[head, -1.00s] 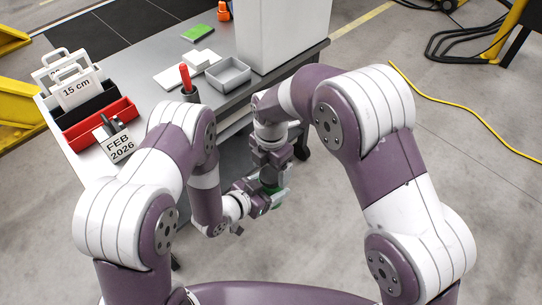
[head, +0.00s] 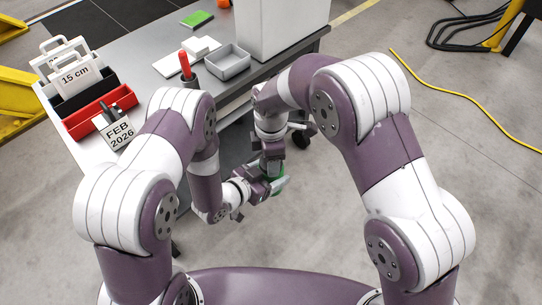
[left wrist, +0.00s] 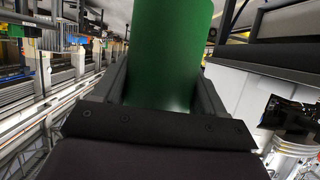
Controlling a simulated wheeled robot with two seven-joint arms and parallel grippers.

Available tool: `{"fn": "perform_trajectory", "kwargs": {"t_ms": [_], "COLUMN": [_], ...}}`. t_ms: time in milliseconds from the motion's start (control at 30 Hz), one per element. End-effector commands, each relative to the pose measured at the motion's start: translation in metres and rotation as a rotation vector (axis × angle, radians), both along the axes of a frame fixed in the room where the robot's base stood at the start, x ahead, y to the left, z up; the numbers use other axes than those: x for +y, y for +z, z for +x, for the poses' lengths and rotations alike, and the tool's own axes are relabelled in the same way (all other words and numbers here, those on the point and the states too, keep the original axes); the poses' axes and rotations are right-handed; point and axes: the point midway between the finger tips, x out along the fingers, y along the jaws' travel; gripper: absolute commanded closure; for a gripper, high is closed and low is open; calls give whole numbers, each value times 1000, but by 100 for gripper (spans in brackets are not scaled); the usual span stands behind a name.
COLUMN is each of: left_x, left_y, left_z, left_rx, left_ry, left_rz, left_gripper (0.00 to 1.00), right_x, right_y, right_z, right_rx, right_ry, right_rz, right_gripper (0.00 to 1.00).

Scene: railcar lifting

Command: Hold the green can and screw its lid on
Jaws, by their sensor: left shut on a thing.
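My left gripper (head: 262,188) is shut on the green can (head: 279,184) in front of the table. In the left wrist view the can (left wrist: 170,50) fills the space between the two dark fingers, its upper end out of the picture. My right gripper (head: 272,166) points down from above, right over the can, and overlaps it in the head view. Its fingertips are too small and covered to tell whether they are open or shut. I cannot make out the lid; it may be hidden at the right fingertips.
A tall white box (head: 278,35) stands behind.

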Motion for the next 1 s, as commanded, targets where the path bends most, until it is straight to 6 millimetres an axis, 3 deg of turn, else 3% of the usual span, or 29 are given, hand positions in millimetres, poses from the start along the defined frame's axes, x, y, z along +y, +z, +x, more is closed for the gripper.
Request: {"fn": "perform_trajectory", "kwargs": {"t_ms": [167, 433, 467, 500, 533, 1000], "left_x": [0, 0, 0, 0, 0, 0], "left_y": [0, 0, 0, 0, 0, 1], "left_z": [0, 0, 0, 0, 0, 2], "left_rx": [-1, -1, -1, -1, -1, -3], "left_ry": [-1, -2, -2, -2, -2, 2], "left_rz": [0, -1, -1, -1, -1, 0], "left_gripper": [100, 100, 100, 100, 100, 100], "right_x": [1, 1, 1, 1, 1, 1], "right_y": [1, 1, 1, 1, 1, 6], "right_z": [1, 1, 1, 1, 1, -1], "right_rx": [-3, -3, -3, -3, -2, 2], "right_ry": [-263, -283, -282, -282, -282, -280], "right_rz": [2, 2, 2, 2, 2, 0], "right_gripper": [80, 80, 36, 24, 18, 18]}}
